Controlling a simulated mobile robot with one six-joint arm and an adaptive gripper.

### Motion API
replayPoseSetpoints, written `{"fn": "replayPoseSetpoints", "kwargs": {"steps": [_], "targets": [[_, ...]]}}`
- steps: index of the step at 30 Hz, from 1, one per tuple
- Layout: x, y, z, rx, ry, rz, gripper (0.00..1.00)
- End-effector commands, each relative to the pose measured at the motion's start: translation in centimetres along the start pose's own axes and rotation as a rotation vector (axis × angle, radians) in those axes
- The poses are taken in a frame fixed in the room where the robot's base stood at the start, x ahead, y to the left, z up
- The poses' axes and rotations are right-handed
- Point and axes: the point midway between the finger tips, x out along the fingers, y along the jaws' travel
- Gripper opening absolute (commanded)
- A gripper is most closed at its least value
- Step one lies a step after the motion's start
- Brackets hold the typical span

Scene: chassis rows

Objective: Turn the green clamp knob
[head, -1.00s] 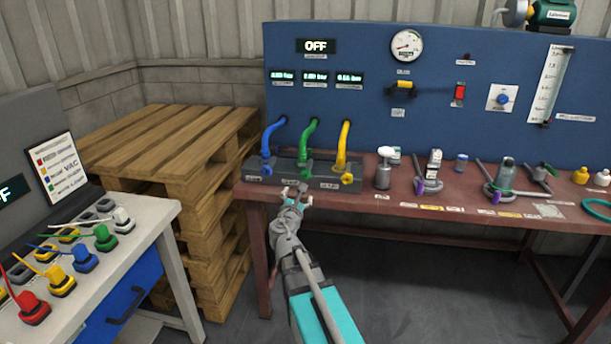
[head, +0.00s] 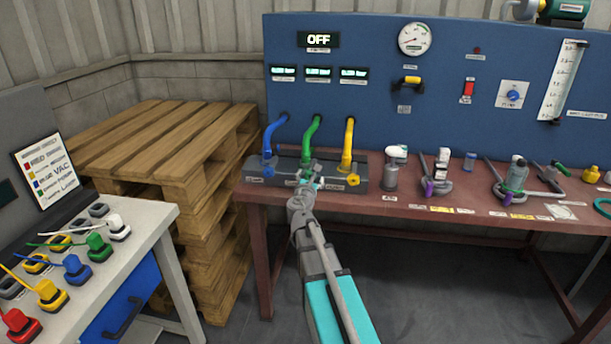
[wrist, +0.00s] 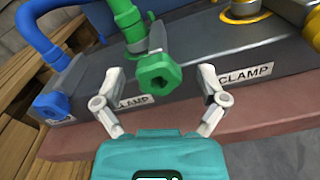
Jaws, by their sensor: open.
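The green clamp knob (wrist: 160,77) juts from the front of the grey clamp block, under the green hose (head: 312,135). In the wrist view it sits between the two white fingers of my gripper (wrist: 162,88), which is open, with a gap visible on each side of the knob. In the head view my gripper (head: 309,178) is at the front of the block and mostly hides the green knob. A blue knob (wrist: 50,106) is to the left on the same block, and a yellow knob (head: 352,180) is to the right.
The grey clamp block (wrist: 85,93) stands at the left end of the red-brown bench (head: 430,202). A wooden pallet stack (head: 170,145) and a white table with coloured plugs (head: 150,215) are on the left.

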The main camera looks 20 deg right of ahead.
Motion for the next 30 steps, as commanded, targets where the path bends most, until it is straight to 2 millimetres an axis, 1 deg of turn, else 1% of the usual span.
{"fn": "replayPoseSetpoints", "kwargs": {"steps": [11, 12, 14, 18, 23, 24, 25, 26, 30], "targets": [[0.0, 0.5, -0.1, 0.000, 0.003, 0.008, 0.91], [0.0, 0.5, -0.2, 0.000, 0.003, 0.009, 0.88], [0.0, 0.6, -0.2, 0.000, 0.003, 0.010, 0.77], [0.0, 0.7, -0.2, 0.000, 0.004, 0.011, 0.51], [-0.1, 0.7, -0.2, 0.000, 0.004, 0.012, 0.21], [-0.1, 0.7, -0.2, 0.000, 0.004, 0.012, 0.13], [-0.1, 0.7, -0.2, 0.000, 0.004, 0.012, 0.09], [-0.3, 1.3, -0.4, 0.000, 0.006, 0.019, 0.09], [-0.2, 1.1, -0.3, 0.005, 0.006, 0.017, 0.09]]}}
